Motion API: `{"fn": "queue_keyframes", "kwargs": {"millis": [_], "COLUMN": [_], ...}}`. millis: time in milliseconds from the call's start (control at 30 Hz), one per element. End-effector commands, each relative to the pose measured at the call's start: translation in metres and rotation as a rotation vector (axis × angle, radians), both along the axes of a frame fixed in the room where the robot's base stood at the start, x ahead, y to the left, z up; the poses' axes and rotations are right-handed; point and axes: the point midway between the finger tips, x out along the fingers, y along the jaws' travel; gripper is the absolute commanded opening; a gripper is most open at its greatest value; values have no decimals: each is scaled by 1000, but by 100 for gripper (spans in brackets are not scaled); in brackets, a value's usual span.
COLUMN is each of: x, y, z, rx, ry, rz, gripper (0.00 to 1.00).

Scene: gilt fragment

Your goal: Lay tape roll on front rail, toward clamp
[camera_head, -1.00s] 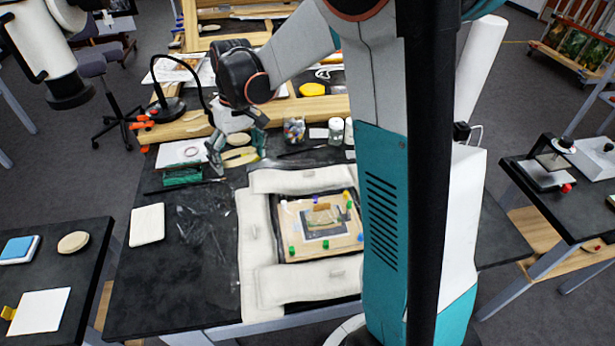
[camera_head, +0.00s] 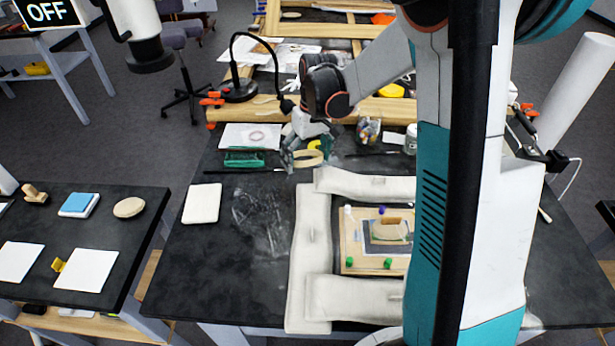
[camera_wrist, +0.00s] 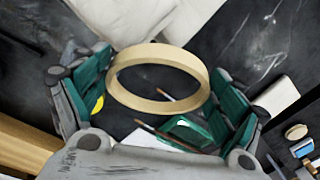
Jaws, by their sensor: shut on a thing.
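The tape roll is a pale tan ring (camera_wrist: 160,52) between the two green-padded fingers of my gripper (camera_wrist: 158,82) in the wrist view. In the head view, my gripper (camera_head: 303,159) is shut on the tape roll (camera_head: 309,161) at the table's back part, on the near side of the rail. I cannot tell its height above the table. The front rail is the near wooden bar (camera_head: 372,108) of a large frame. An orange clamp (camera_head: 211,98) sits at the rail's left end. My arm hides part of the rail.
A green holder (camera_head: 244,159) and white paper (camera_head: 250,134) lie left of my gripper. A black lamp (camera_head: 238,88) stands by the clamp. A jar (camera_head: 368,131) stands to the right. White padded bolsters (camera_head: 310,250) surround a panel in front.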

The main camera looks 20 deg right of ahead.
Motion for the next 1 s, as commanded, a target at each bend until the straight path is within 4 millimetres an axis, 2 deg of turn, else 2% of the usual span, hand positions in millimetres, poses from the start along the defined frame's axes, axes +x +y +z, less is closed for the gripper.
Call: {"fn": "queue_keyframes", "kwargs": {"millis": [33,267,500,900,933,1000], "x": [0,0,0,0,0,0], "y": [0,0,0,0,0,0], "z": [-8,-21,-54,-59,-59,-58], "rx": [0,0,0,0,0,0], "ry": [0,0,0,0,0,0], "rz": [0,0,0,0,0,0], "gripper": [64,64,64,64,90,100]}}
